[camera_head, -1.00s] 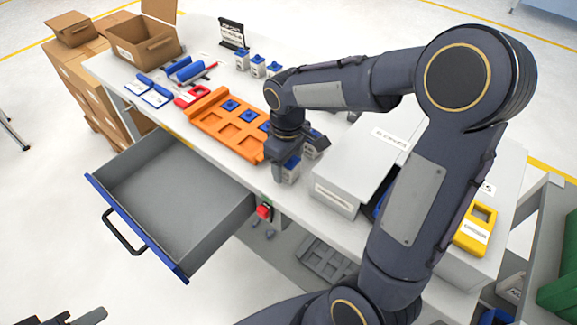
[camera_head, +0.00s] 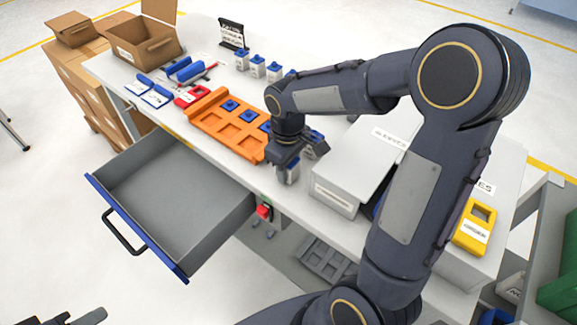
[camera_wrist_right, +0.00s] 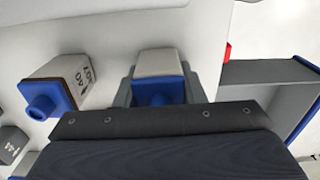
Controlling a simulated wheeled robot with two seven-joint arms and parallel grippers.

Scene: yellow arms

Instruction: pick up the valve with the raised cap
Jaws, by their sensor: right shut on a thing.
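My right gripper (camera_head: 288,160) is shut on a valve (camera_head: 289,175) near the front edge of the table. The valve has a grey body, and in the right wrist view (camera_wrist_right: 158,62) its blue part shows between the fingers. The gripper hides most of its top, so I cannot tell its cap height. My left gripper (camera_head: 86,317) is only partly in view at the bottom left.
An orange tray (camera_head: 203,112) with blue-topped pieces in it is left of the right gripper. A grey case (camera_head: 340,190) stands close to its right. An open drawer (camera_head: 170,185) juts out in front. Several blue-topped valves (camera_head: 257,68) stand farther back.

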